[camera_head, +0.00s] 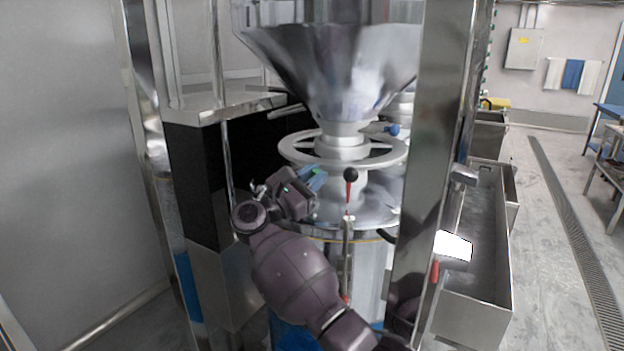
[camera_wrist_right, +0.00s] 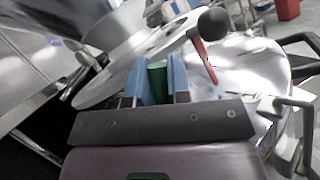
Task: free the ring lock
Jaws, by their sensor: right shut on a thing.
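My right gripper (camera_head: 313,178) is left of the grinder's neck, just under the left side of the grey ring wheel (camera_head: 292,147). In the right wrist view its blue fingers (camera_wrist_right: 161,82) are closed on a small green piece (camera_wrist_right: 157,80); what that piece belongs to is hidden. A red lever with a black ball knob (camera_head: 350,176) stands upright to the gripper's right, apart from it. The lever also shows in the right wrist view (camera_wrist_right: 212,24). I cannot tell which part is the ring lock. My left gripper is not in view.
A metal hopper (camera_head: 330,60) sits above the ring wheel. A steel post (camera_head: 440,130) stands close on the right, and a dark cabinet (camera_head: 198,180) on the left. A blue knob (camera_head: 393,130) is at the wheel's far right. A steel trough (camera_head: 480,250) lies beyond the post.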

